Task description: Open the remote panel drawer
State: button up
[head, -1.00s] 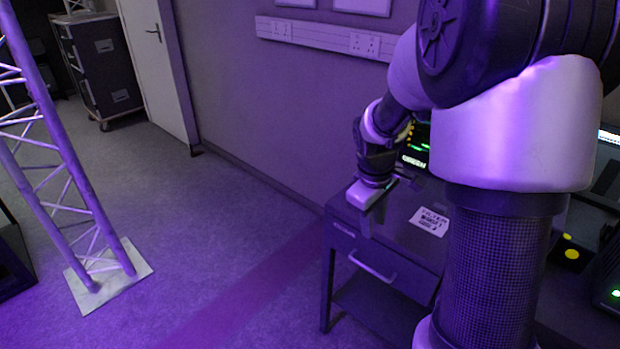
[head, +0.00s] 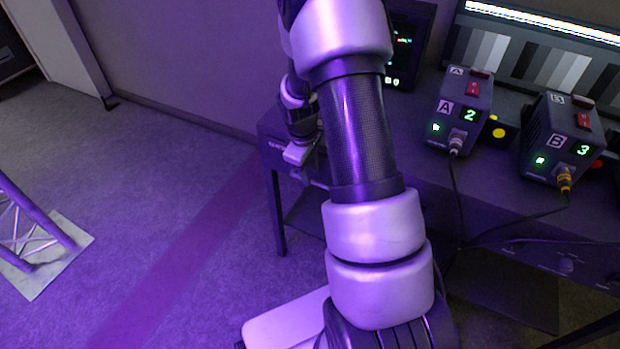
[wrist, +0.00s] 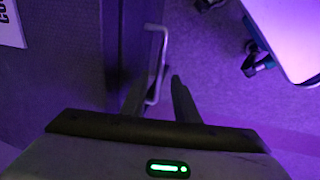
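The remote panel drawer (head: 275,147) is at the left end of the dark desk, its front mostly hidden behind my arm and gripper in the head view. In the wrist view its dark front (wrist: 125,45) runs along the desk's edge and looks closed. A pale bar handle (wrist: 163,50) stands out from it. My gripper (head: 298,160) is at the drawer front. In the wrist view my gripper (wrist: 158,84) is open, one finger on each side of the handle's near end. I cannot tell whether either finger touches the bar.
Box A (head: 461,110) and box B (head: 562,140), with cables, stand on the desk (head: 500,205). A screen (head: 405,45) stands behind. A truss foot (head: 45,265) is on the floor at left. The floor between truss and desk is clear.

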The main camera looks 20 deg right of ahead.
jog(key=shift+w+d+f, duration=0.1)
jog(key=shift+f, duration=0.6)
jog(key=shift+w+d+f, duration=0.1)
jog(key=shift+f, duration=0.55)
grip_shut()
jog(key=shift+a, duration=0.1)
